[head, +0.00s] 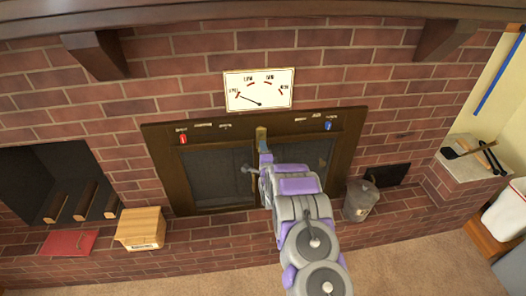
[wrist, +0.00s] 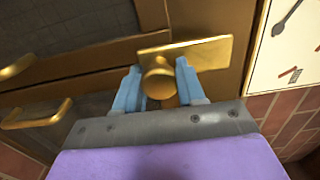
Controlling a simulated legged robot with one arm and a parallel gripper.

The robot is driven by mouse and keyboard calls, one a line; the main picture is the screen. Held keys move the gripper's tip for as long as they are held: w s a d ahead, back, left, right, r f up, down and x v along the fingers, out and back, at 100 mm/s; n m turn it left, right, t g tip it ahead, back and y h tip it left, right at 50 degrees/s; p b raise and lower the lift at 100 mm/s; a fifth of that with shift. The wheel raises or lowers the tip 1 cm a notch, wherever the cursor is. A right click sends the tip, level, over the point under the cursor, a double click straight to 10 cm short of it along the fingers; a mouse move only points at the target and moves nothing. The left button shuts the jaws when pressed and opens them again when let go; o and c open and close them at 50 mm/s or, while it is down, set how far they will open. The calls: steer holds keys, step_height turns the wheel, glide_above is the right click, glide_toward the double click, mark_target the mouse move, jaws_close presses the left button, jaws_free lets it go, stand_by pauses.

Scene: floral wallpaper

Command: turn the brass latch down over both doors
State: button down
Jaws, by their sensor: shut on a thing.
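The brass latch (head: 261,135) is at the top middle of the dark-framed double doors, its plate upright above the seam. In the wrist view the latch plate (wrist: 210,52) lies along the picture's width, with a round knob (wrist: 158,82) at its lower end. My gripper (wrist: 160,85) has its blue fingers on both sides of the knob, shut on it. In the head view my gripper (head: 262,160) covers the seam and part of the doors. The left glass door (head: 215,175) and right glass door (head: 318,155) look closed.
A white dial panel (head: 258,90) hangs above the frame. A red lever (head: 183,139) and a blue lever (head: 328,126) sit at the frame's top corners. A wooden box (head: 141,228) and a grey canister (head: 360,200) stand on the brick ledge. Brass door handles (wrist: 38,117) show in the wrist view.

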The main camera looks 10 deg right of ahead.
steer(key=shift+s+d+f, duration=0.1)
steer(key=shift+f, duration=0.1)
steer(key=c, duration=0.7)
jaws_free()
steer(key=shift+o, duration=0.2)
steer(key=shift+r, duration=0.1)
steer(key=s+p, duration=0.3)
steer(key=s, duration=1.4)
steer(key=shift+s, duration=0.1)
